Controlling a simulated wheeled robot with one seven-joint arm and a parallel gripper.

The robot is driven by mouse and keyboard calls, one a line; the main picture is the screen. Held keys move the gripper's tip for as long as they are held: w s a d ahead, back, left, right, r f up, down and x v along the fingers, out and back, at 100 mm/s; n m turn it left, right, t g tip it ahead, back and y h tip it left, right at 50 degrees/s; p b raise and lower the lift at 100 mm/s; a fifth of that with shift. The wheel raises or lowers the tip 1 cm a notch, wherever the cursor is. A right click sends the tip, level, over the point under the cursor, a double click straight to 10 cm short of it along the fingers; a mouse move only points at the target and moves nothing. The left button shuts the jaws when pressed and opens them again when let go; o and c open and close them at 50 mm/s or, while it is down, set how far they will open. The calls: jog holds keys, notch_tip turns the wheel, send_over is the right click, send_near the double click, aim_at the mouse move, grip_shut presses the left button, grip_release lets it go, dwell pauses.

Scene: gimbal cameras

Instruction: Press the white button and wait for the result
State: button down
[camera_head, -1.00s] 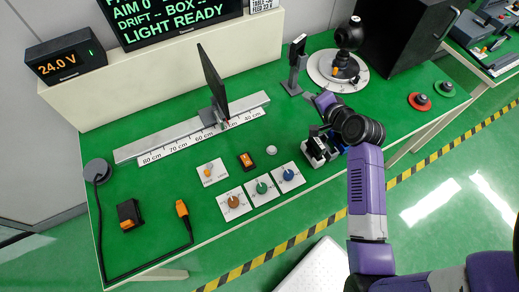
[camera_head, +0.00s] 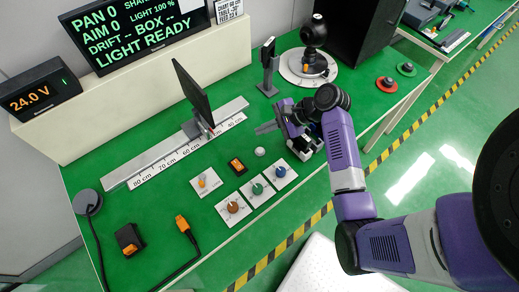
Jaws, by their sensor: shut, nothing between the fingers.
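The small round white button (camera_head: 260,151) sits on the green table top, beside a dark orange-lit switch and behind the knob plates. My gripper (camera_head: 263,129) comes in from the right with its grey fingers pointing left. The fingers are shut and empty. They show just behind the button in the picture, apart from it; their height above the table is hard to tell. The black display (camera_head: 140,32) at the back reads PAN 0, AIM 0, DRIFT --, BOX --, LIGHT READY.
Orange, green and blue knobs (camera_head: 257,190) on white plates stand in front. A dark upright panel (camera_head: 193,90) stands on the marked rail behind. A black ball-shaped unit (camera_head: 314,30) stands on a round dial.

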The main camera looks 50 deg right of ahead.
jog(key=shift+f, duration=0.15)
jog(key=b, duration=0.7)
send_over(263, 150)
notch_tip(263, 150, down, 6)
jog(key=shift+f, duration=0.25)
jog(key=shift+f+b, duration=0.3)
jog(key=shift+f, duration=0.7)
jog(key=shift+a+f, duration=0.1)
jog(key=shift+f, duration=0.05)
dwell(0.7)
jog(key=shift+f, duration=0.25)
jog(key=shift+f, duration=0.45)
dwell(0.6)
jog(key=shift+r, duration=0.1)
jog(key=shift+r+p, duration=0.8)
jog(key=shift+p, duration=0.5)
